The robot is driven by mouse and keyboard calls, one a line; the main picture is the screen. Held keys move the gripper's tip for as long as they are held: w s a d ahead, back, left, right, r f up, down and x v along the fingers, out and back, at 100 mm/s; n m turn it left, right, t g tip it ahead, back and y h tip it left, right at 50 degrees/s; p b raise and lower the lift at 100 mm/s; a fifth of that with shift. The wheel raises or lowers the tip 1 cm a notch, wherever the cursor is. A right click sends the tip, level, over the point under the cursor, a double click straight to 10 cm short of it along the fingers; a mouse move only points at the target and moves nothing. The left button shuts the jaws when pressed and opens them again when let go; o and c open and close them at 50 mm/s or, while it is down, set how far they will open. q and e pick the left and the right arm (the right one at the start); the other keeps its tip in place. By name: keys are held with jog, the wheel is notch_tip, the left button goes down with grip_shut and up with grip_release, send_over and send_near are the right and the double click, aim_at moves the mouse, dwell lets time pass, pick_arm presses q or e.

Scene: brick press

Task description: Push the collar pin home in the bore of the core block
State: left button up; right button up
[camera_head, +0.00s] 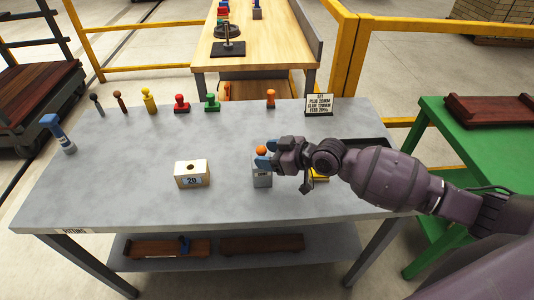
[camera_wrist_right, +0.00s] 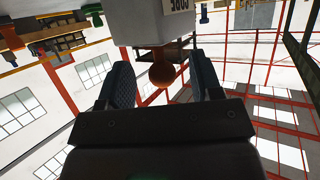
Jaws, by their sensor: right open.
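The grey core block (camera_head: 262,179) stands near the front middle of the bench. Its label shows upside down in the right wrist view (camera_wrist_right: 178,5). An orange ball-headed pin, apparently the collar pin (camera_head: 261,150), stands out of its top; the ball and neck also show in the wrist view (camera_wrist_right: 162,72). How deep it sits in the bore is hidden. My right gripper (camera_head: 268,155) is open, its blue fingers on either side of the ball, with a visible gap to each finger in the wrist view (camera_wrist_right: 162,85). My left gripper is not in view.
A cream block (camera_head: 192,174) marked 20 with a top hole stands left of the core block. A yellow item (camera_head: 319,174) lies partly behind my right arm. Several coloured pins, including a red one (camera_head: 182,103), and a sign (camera_head: 319,104) line the back. The left front is clear.

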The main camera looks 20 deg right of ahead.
jog(key=v, duration=1)
jog(key=shift+s, duration=0.1)
jog(key=s+a+f+m+g+h, duration=0.1)
jog(key=s+a+f+h, duration=0.15)
jog(key=s, duration=0.25)
jog(key=s+a+f+m+g+h, duration=0.1)
jog(key=s+a+f, duration=0.1)
jog(key=s+f, duration=0.3)
jog(key=s+d+f+m+g+h, duration=0.1)
jog(key=s+d+m+g+h, duration=0.2)
jog(key=s, duration=0.5)
jog(key=s+d+f+m+g+h, duration=0.15)
jog(key=s+d+m+h, duration=0.25)
jog(key=s, duration=0.4)
jog(key=w+f+n+t, duration=0.1)
jog(key=w+f+t, duration=0.6)
jog(key=f, duration=0.3)
jog(key=shift+t+y, duration=0.45)
